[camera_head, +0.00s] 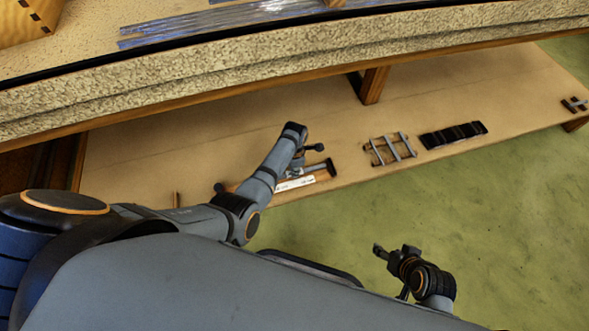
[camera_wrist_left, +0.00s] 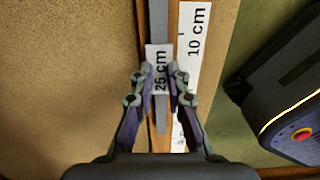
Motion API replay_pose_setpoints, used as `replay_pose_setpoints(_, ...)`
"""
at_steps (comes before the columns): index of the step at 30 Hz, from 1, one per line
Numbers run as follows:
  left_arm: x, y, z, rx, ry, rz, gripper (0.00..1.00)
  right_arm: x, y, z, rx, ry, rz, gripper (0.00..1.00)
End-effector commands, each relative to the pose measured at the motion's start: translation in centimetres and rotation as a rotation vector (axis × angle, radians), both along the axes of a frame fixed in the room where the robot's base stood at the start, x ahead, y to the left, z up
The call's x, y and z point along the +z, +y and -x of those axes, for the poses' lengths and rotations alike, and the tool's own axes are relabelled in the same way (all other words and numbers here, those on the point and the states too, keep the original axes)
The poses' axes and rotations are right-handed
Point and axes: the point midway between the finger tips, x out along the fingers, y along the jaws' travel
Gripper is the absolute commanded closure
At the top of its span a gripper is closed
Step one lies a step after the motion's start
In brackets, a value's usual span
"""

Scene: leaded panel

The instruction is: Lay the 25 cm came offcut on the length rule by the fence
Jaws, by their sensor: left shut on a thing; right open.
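The came offcut (camera_wrist_left: 158,22) is a thin grey strip with a white "25 cm" tag (camera_wrist_left: 160,70) in the left wrist view. My left gripper (camera_wrist_left: 160,84) is shut on it at the tag. The strip runs lengthwise over the brown wooden length rule, beside the white "10 cm" marking (camera_wrist_left: 196,35); I cannot tell whether it touches. In the head view my left gripper (camera_head: 297,166) is low over the rule (camera_head: 296,184) on the lower shelf, hiding most of the offcut. I cannot clearly separate the fence from the rule. My right gripper (camera_head: 380,252) is open and empty above the green floor.
On the lower shelf (camera_head: 235,130), a small grey rack (camera_head: 391,149) and a black slotted block (camera_head: 454,135) stand right of the rule. The upper bench edge (camera_head: 200,80) overhangs behind, with long metallic strips (camera_head: 220,20) on top. A wooden post (camera_head: 373,85) supports it.

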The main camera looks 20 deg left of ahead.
Motion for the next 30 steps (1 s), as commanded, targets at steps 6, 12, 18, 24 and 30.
replay_pose_setpoints(6,0.04,0.01,-0.03,0.0,-0.001,-0.001,1.0,0.02,0.01,0.0,0.0,-0.001,0.0,0.48)
replay_pose_setpoints(12,-0.07,0.01,-0.02,0.0,0.0,0.0,1.0,-0.07,0.01,0.02,0.0,0.0,0.0,0.48)
replay_pose_setpoints(18,-0.38,0.0,-0.02,0.0,0.0,0.0,1.0,-0.27,0.0,0.06,0.0,0.001,0.0,0.48)
replay_pose_setpoints(24,-0.53,0.01,-0.03,0.0,-0.001,-0.001,0.79,-0.35,-0.01,0.06,0.0,0.002,0.0,0.48)
replay_pose_setpoints(30,-0.53,0.01,-0.01,0.0,0.0,0.0,0.59,-0.35,-0.01,0.06,0.0,0.001,0.0,0.48)
